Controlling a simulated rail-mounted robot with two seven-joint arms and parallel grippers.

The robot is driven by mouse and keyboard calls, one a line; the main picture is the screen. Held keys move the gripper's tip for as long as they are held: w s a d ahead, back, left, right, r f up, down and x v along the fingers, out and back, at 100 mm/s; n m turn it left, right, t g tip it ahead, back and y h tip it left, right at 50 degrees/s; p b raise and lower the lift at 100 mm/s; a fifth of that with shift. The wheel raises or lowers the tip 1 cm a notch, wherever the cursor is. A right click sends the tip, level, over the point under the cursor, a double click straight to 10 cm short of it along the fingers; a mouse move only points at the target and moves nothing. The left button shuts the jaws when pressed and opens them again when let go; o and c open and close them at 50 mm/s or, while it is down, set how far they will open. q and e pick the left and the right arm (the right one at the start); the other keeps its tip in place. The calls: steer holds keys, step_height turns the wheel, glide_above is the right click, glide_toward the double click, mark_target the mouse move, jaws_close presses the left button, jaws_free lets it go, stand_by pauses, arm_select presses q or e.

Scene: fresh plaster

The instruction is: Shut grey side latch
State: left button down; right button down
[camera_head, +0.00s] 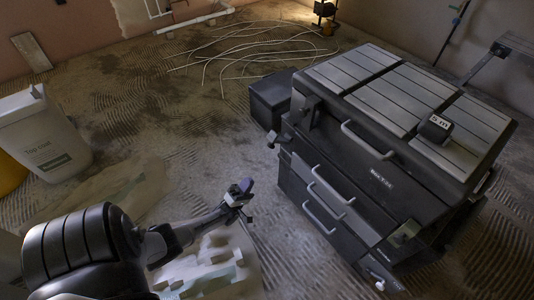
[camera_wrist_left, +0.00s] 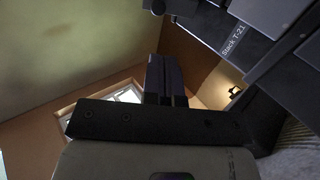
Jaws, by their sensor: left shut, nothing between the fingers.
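A dark grey stacked tool box (camera_head: 335,165) with a slatted lid stands on the floor at the right. A small latch (camera_head: 277,138) juts out from its left side; a grey-green latch (camera_head: 405,234) sits low at the front right corner. I cannot tell which is the grey side latch, or how far either stands open. My left gripper (camera_head: 243,188) is shut and empty, in front of and left of the box, apart from it. In the left wrist view its closed fingers (camera_wrist_left: 165,78) point up, with the box (camera_wrist_left: 240,45) at upper right. My right gripper is out of view.
A tape measure (camera_head: 434,129) lies on the lid. A black case (camera_head: 271,98) stands behind the box. A white bucket (camera_head: 42,135) is at the left and pale cables (camera_head: 250,50) lie at the back. Bare floor lies between my left gripper and the box.

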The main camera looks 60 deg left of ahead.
mark_target(271, 148)
arm_select(q)
steer(key=b+x, duration=0.1)
steer(key=x, duration=1.3)
